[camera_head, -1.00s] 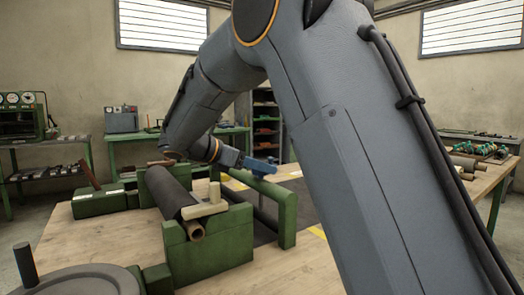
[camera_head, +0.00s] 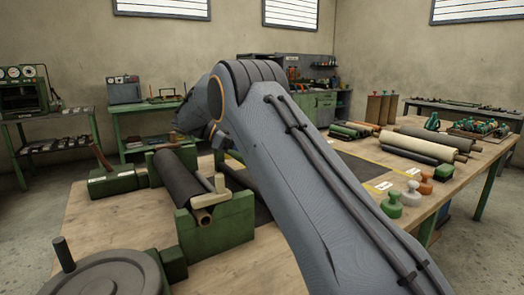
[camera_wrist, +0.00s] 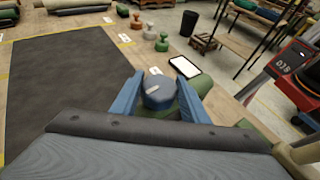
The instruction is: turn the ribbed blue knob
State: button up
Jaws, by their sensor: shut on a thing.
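The blue knob (camera_wrist: 160,98) shows in the middle of the wrist view, with a pale pointer mark on its top face. My gripper (camera_wrist: 159,80) has its two blue fingers on either side of the knob and is shut on it. The fingers hide parts of the knob's sides, so its ribs are hard to make out. In the head view my arm hides both the gripper and the knob.
A dark roll (camera_head: 178,178) rests in green stands on the wooden bench (camera_head: 120,212), left of my arm. A dark sheet (camera_wrist: 60,85) lies left of the knob. A dark handwheel (camera_head: 98,280) is at the front left.

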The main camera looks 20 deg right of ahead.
jog(key=shift+f, duration=0.1)
dwell(0.3)
jog(key=o, duration=1.1)
jog(key=shift+c, duration=0.2)
notch_tip(320, 180, up, 3)
jog(key=shift+r, duration=0.1)
notch_tip(320, 180, up, 5)
jog(key=p, duration=0.9)
jog(key=r+p, duration=0.1)
jog(key=p, duration=0.3)
jog(key=shift+r, duration=0.4)
